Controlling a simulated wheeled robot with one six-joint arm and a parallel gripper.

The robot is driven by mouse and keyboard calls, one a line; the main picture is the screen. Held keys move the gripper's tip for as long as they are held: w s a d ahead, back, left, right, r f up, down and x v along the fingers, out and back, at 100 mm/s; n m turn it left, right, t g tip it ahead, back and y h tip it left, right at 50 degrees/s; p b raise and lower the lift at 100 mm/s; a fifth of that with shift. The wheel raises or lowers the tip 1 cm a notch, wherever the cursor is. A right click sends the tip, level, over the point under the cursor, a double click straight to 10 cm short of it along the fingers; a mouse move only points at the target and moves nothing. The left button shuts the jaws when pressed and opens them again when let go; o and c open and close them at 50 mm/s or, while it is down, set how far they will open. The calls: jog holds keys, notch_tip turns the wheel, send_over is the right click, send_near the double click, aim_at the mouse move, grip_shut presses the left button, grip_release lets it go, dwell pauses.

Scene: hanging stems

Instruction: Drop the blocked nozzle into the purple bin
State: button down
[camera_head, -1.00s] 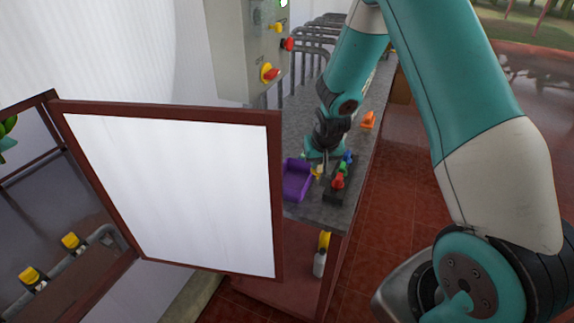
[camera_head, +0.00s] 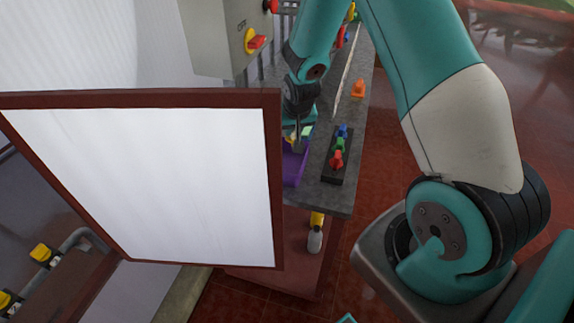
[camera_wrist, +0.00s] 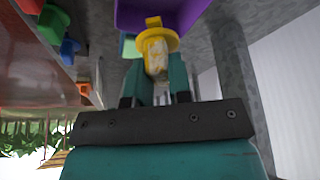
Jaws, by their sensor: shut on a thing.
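My gripper (camera_wrist: 155,90) is shut on a yellow nozzle (camera_wrist: 156,42) with a pale, dirty-looking body. The purple bin (camera_wrist: 133,14) shows just beyond the nozzle in the wrist view. In the head view my gripper (camera_head: 298,136) hangs at the far end of the purple bin (camera_head: 293,170), over or very close to it. The white board hides the bin's left side, and the arm hides most of the nozzle there. I cannot tell the exact height of the nozzle above the bin.
A black rack (camera_head: 330,178) with red, green and blue pieces stands right of the bin on the grey bench (camera_head: 340,198). An orange piece (camera_head: 358,89) sits farther back. A framed white board (camera_head: 150,180) blocks the left. A yellow-topped bottle (camera_head: 315,238) stands below.

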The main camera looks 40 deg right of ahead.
jog(key=shift+f, duration=0.7)
jog(key=shift+d, duration=0.1)
jog(key=c, duration=1)
grip_release()
jog(key=shift+o, duration=0.2)
jog(key=shift+r, duration=0.1)
jog(key=b+v, duration=0.3)
jog(key=v, duration=1.4)
jog(key=shift+s+r, duration=0.15)
